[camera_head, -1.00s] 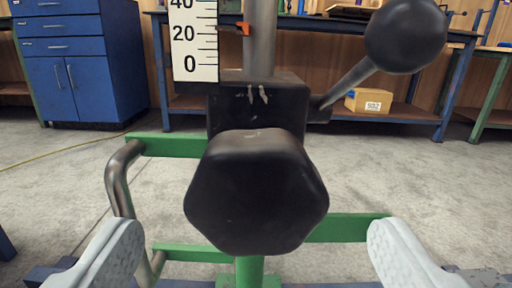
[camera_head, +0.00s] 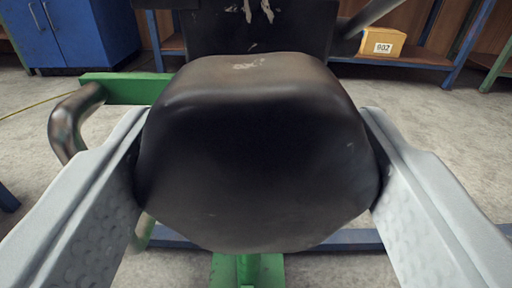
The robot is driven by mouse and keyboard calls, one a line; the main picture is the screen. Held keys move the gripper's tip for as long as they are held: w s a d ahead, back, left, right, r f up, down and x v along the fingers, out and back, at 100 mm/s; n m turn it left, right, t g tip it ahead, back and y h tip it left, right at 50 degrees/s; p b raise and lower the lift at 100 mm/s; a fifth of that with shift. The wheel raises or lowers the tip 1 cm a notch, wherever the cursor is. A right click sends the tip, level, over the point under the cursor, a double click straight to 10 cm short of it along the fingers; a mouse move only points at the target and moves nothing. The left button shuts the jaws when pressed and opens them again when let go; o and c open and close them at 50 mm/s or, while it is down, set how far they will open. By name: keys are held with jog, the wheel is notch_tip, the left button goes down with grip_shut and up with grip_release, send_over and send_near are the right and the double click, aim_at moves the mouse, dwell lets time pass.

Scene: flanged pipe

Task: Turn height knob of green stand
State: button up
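The height knob (camera_head: 258,160) is a large black six-sided knob that fills the middle of the view. It sits in front of a dark block on the green stand, whose green foot (camera_head: 247,272) shows below it. My gripper (camera_head: 256,130) has one pale grey finger on each side of the knob. The inner faces of both fingers appear to touch its left and right sides, so the gripper looks shut on it. The exact contact is partly hidden by the knob's edges.
A green bar (camera_head: 122,88) and a bent metal pipe (camera_head: 72,122) are at the left. A dark lever arm (camera_head: 368,14) rises at the upper right. A blue cabinet (camera_head: 68,34), and a box marked 902 (camera_head: 383,43) on a bench shelf, stand behind. Open concrete floor lies on both sides.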

jog(key=shift+n, duration=0.3)
jog(key=n, duration=0.6)
jog(key=shift+a, duration=0.1)
jog(key=n, duration=0.7)
jog(key=shift+f+n, duration=0.15)
jog(key=shift+n, duration=0.15)
jog(key=n, duration=0.4)
jog(key=shift+f+n, duration=0.15)
jog(key=shift+n, duration=2.05)
jog(key=o, duration=1)
